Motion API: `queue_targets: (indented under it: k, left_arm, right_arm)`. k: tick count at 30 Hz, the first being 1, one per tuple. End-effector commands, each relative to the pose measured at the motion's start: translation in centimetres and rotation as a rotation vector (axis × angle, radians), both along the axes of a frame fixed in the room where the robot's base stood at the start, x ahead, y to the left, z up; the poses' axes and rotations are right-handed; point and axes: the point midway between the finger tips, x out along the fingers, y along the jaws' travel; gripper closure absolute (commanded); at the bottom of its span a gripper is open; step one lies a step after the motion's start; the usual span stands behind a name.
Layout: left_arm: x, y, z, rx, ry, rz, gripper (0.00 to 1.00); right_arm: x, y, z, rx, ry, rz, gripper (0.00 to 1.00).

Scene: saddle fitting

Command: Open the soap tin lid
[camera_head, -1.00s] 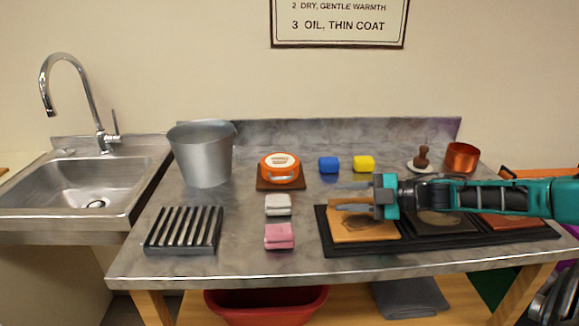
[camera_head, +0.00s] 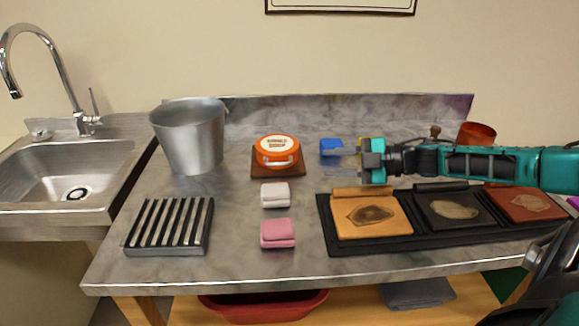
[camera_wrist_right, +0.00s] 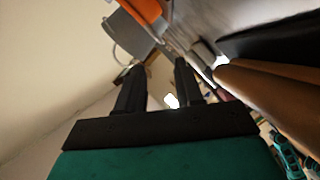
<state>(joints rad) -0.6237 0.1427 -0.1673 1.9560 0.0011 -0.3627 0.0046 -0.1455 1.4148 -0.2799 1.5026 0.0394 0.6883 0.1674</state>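The soap tin (camera_head: 265,163) is round and orange, with a white-labelled lid (camera_head: 277,145) and a pale handle at its front. It sits on a brown board (camera_head: 262,173), and the lid looks shut. An orange shape at the top of the right wrist view (camera_wrist_right: 146,8) seems to be the tin. My right gripper (camera_head: 341,161) is to the right of the tin, clear of it, with fingers pointing left. Its fingers are apart and empty, also in the right wrist view (camera_wrist_right: 158,85). My left gripper is out of view.
A blue block (camera_head: 331,147) is just behind my right fingers. White (camera_head: 275,195) and pink (camera_head: 277,233) blocks lie in front of the tin. A bucket (camera_head: 190,138) and slatted rack (camera_head: 168,227) stand left. A black tray (camera_head: 335,241) with leather patches lies front right.

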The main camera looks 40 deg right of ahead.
Motion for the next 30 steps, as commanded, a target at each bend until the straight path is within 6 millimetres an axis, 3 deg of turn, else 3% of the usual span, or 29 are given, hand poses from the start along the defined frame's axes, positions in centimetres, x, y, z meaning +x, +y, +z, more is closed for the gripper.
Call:
queue_targets:
  k: [6, 30]
  left_arm:
    - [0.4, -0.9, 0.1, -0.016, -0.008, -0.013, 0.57]
    - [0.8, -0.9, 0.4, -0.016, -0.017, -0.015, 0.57]
  right_arm:
    - [1.6, 1.2, -0.4, 0.001, -0.006, -0.002, 0.64]
    - [8.1, 6.3, -2.2, 0.0, -0.004, -0.002, 0.64]
